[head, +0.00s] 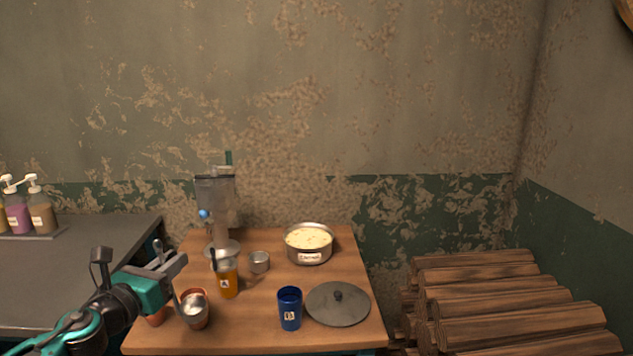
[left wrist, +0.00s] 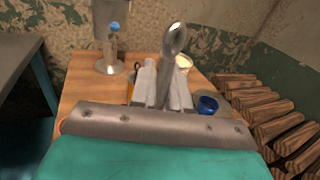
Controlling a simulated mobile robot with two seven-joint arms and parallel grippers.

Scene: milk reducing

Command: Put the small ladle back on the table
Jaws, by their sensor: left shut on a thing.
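My left gripper (head: 174,264) is shut on the small metal ladle (head: 158,247) above the table's front left part. One rounded end of the ladle sticks up past the fingers; it also shows in the left wrist view (left wrist: 174,40). The wooden table (head: 255,318) stands below. My right gripper is not in view.
A second terracotta cup (head: 155,319) is partly hidden by my gripper. An orange jar (head: 228,283), small metal cup (head: 259,262), blue cup (head: 290,309), grey lid (head: 338,311), labelled pot (head: 310,254) and dispenser (head: 216,205) stand around. The table's front middle is clear.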

